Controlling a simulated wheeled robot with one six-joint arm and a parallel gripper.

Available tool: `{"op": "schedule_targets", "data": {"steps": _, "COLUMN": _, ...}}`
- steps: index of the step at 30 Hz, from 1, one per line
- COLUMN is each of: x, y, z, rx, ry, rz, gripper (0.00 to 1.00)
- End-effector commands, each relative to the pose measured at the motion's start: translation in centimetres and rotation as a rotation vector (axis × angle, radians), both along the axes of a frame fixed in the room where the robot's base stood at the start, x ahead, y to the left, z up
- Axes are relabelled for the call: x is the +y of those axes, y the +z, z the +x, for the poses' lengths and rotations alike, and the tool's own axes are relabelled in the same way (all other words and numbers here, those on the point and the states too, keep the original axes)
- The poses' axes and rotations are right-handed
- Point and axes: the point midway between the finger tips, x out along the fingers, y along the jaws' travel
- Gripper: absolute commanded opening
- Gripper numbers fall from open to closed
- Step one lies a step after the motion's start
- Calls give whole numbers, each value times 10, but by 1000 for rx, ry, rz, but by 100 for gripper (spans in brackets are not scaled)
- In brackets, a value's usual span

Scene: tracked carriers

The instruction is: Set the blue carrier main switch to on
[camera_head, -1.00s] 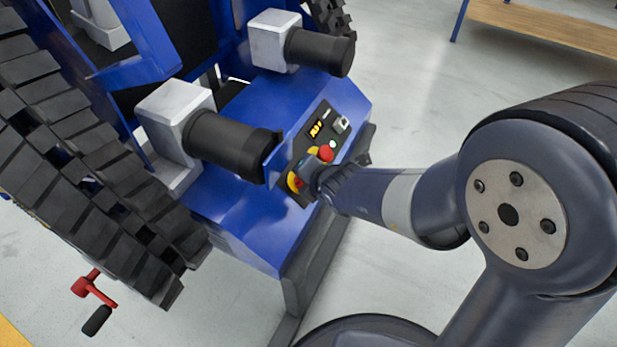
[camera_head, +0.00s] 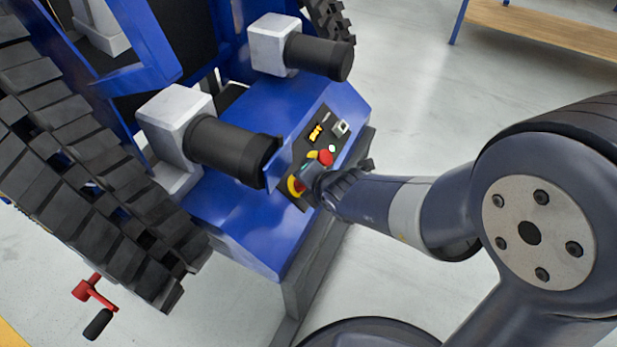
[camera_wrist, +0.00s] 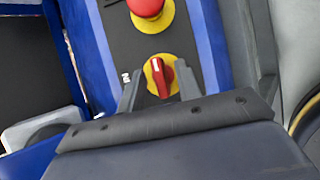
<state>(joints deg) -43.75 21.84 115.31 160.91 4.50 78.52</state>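The blue carrier (camera_head: 235,215) has a dark control panel on its sloped end. The main switch is a red rotary handle on a yellow disc; it shows in the head view (camera_head: 293,187), partly hidden by my gripper, and in the wrist view (camera_wrist: 160,75). In the wrist view its handle points nearly up and down the picture, tilted slightly. A small white marking lies left of the disc, too small to read surely. My gripper (camera_wrist: 159,88) is open, with one finger on each side of the handle and yellow showing between. In the head view my gripper (camera_head: 314,184) is at the panel's lower end.
A red emergency stop on yellow (camera_wrist: 147,6) sits just beyond the switch; it also shows in the head view (camera_head: 326,158). A yellow-lit display (camera_head: 316,131) is further up the panel. A black cylinder (camera_head: 228,148) juts close to the panel's left side. Floor is clear to the right.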

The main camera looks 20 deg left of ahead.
Motion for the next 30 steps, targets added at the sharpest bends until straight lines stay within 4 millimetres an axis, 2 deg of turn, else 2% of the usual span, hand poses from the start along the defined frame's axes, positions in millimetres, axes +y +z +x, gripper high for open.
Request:
{"op": "schedule_targets", "data": {"steps": 1, "x": -5, "y": 11, "z": -4, "rx": -2, "ry": 0, "rz": 0, "gripper": 33}}
{"op": "schedule_targets", "data": {"steps": 6, "x": -23, "y": 36, "z": -22, "rx": -2, "ry": -1, "rz": 2, "gripper": 33}}
{"op": "schedule_targets", "data": {"steps": 12, "x": -40, "y": 57, "z": -39, "rx": -1, "ry": -1, "rz": 0, "gripper": 33}}
{"op": "schedule_targets", "data": {"steps": 18, "x": -48, "y": 64, "z": -46, "rx": 0, "ry": -1, "rz": 0, "gripper": 33}}
{"op": "schedule_targets", "data": {"steps": 30, "x": -48, "y": 62, "z": -46, "rx": 1, "ry": -1, "rz": 1, "gripper": 33}}
